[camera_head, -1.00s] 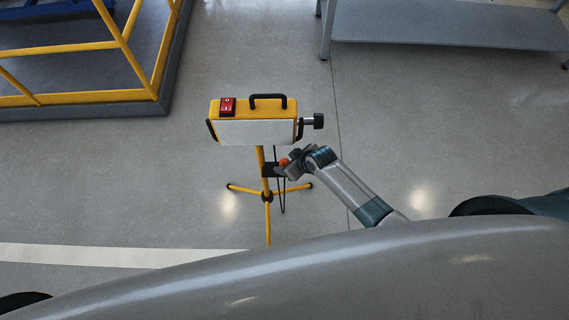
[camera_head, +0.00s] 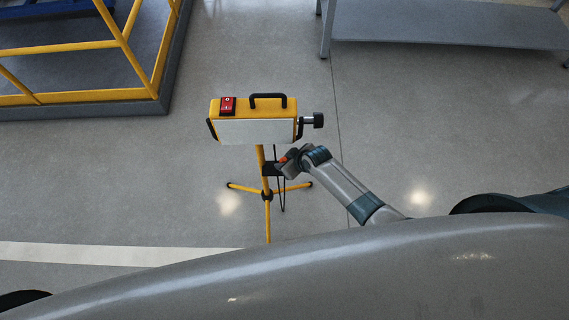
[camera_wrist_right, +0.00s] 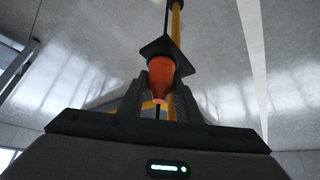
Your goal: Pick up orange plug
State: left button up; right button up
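The orange plug (camera_wrist_right: 161,76) sits in a black holder (camera_wrist_right: 168,50) on the yellow stand of a work light. In the right wrist view my right gripper's two dark fingers (camera_wrist_right: 158,103) stand apart, one on each side of the plug. The plug's narrow end points between them, and a gap is visible there. Whether a finger touches the plug is not clear. My left gripper is not in view.
The work light (camera_head: 253,122) stands on a yellow tripod (camera_head: 267,197), with a black cable hanging beside it. A yellow-railed platform (camera_head: 85,103) is at upper left and a grey bench (camera_head: 445,25) at upper right. The floor around the tripod is clear.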

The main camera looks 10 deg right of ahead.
jog(key=shift+r, duration=0.2)
jog(key=shift+c, duration=0.4)
jog(key=shift+r+b, duration=0.3)
jog(key=shift+r, duration=0.1)
jog(key=t+b, duration=0.1)
jog(key=s+y+b, duration=0.1)
jog(key=b, duration=0.1)
jog(key=d+t+b, duration=0.1)
jog(key=b, duration=0.1)
jog(key=shift+s+f+t+y, duration=0.2)
jog(key=shift+s+t+y, duration=0.1)
jog(key=shift+y, duration=0.1)
jog(key=shift+d+r, duration=0.1)
jog(key=shift+r, duration=0.2)
notch_tip(320, 180, up, 6)
jog(key=s+d, duration=0.1)
jog(key=s, duration=0.1)
jog(key=s+d+r+g+h+b, duration=0.1)
jog(key=s+d+b, duration=0.1)
jog(key=s+d, duration=0.3)
jog(key=s+d+g+b, duration=0.1)
jog(key=s+d+b, duration=0.2)
jog(key=s, duration=0.9)
jog(key=shift+d+r+h, duration=0.35)
jog(key=shift+d+h, duration=0.05)
jog(key=shift+d, duration=1.35)
jog(key=shift+g, duration=0.3)
